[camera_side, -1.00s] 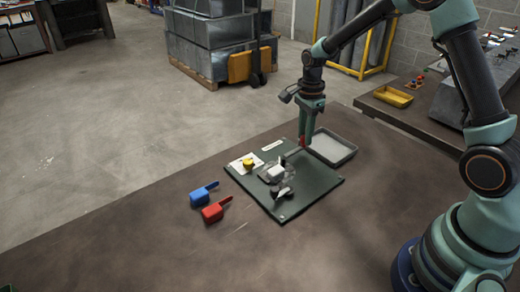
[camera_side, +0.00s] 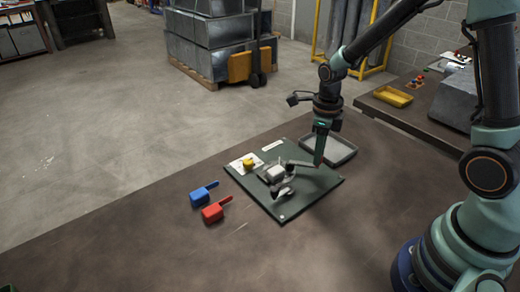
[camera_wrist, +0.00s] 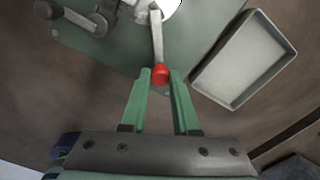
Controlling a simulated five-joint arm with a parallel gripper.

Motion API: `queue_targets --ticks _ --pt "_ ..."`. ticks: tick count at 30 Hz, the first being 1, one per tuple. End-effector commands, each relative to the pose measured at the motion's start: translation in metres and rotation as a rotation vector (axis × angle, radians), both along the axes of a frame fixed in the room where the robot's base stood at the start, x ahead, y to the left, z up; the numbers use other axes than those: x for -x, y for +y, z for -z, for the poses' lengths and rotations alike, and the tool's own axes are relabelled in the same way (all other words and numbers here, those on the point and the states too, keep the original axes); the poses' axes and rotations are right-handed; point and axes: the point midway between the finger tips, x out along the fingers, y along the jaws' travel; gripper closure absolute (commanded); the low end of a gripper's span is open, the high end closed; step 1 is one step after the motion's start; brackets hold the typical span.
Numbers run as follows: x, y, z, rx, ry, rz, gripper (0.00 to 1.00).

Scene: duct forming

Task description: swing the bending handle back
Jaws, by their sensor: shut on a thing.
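The bending handle (camera_wrist: 158,40) is a pale metal lever with a red knob (camera_wrist: 160,74) at its end. My gripper (camera_wrist: 160,80) is shut on the red knob, with a green finger on each side of it. In the side view my gripper (camera_side: 319,163) is low over the right part of the green board (camera_side: 312,197), and the handle (camera_side: 300,163) runs left from it to the bender. The fingers hide the knob there. The bender's pale block (camera_side: 275,172) stands near the middle of the board.
A grey tray (camera_side: 340,151) lies just behind my gripper; it also shows at right in the wrist view (camera_wrist: 245,60). A blue scoop-like piece (camera_side: 201,197) and a red one (camera_side: 214,212) lie left of the board. A yellow knob (camera_side: 249,163) sits on a white plate.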

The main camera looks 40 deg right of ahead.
Motion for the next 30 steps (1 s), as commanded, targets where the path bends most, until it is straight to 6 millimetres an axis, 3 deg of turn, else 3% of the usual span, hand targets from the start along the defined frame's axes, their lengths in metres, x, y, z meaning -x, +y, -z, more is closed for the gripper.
queue_targets --ticks 12,29,30 --pt "0.010 0.015 -0.002 0.000 -0.005 0.195 1.00" --pt "0.011 0.019 -0.002 0.000 -0.003 0.218 1.00" --pt "0.011 0.019 -0.002 0.000 -0.003 0.218 0.60"
